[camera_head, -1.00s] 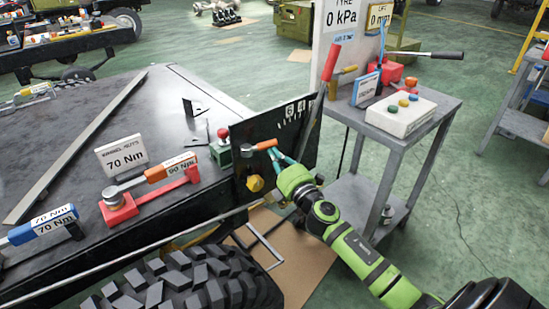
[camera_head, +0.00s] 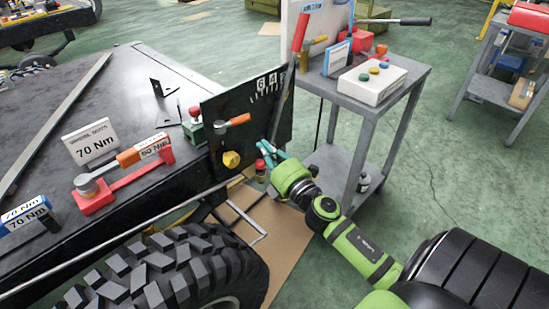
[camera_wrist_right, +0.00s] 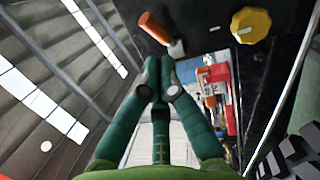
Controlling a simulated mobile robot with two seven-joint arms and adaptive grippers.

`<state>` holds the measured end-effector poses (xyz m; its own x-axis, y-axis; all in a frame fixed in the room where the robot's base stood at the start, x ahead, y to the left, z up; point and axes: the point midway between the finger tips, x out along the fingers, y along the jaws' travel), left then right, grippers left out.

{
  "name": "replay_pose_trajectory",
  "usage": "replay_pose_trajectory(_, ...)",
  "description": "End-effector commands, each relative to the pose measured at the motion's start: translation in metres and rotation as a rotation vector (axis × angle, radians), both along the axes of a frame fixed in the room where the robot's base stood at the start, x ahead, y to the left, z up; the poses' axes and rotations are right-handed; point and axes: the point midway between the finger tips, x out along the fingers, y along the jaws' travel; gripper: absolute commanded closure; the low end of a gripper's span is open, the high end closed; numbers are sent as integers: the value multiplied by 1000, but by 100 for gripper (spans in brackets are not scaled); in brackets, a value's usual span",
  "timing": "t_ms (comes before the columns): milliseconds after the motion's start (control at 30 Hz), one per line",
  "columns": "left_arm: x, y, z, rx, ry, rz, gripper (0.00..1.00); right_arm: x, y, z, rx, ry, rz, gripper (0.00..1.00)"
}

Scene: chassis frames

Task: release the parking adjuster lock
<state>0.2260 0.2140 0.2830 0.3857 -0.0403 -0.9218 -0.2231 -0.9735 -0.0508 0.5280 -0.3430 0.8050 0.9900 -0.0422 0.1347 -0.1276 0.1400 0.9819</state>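A dark upright panel (camera_head: 270,112) stands at the cart's corner. It bears an orange-handled lever (camera_head: 232,122) pointing right and, below it, a yellow knob (camera_head: 232,159). No label shows which is the parking adjuster lock. In the right wrist view the orange handle (camera_wrist_right: 154,28) lies just beyond my fingertips and the yellow knob (camera_wrist_right: 251,25) is to the right. My right gripper (camera_head: 266,152) is below and right of the lever, apart from it, and holds nothing visible. Its fingertips look close together in the wrist view, but its opening is unclear. My left gripper is out of view.
A large black tyre (camera_head: 165,270) sits below the panel. A grey side table (camera_head: 415,78) with a button box (camera_head: 373,80) stands to the right. A red stand with an orange-handled tool (camera_head: 130,157) is on the cart.

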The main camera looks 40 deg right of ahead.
Motion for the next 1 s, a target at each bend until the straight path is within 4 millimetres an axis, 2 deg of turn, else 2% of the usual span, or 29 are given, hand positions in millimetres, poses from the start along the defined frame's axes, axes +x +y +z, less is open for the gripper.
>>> replay_pose_trajectory(100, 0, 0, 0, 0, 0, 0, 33, -21, 1, -4, 3, 3, -2, 100)
replay_pose_trajectory(300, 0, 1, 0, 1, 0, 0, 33, -40, 1, -5, 0, 0, -2, 100)
replay_pose_trajectory(900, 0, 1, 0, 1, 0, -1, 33, -42, 1, -5, -1, 0, -1, 100)
replay_pose_trajectory(1000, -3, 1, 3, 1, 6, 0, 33, -41, 0, -14, 27, 23, -6, 100)
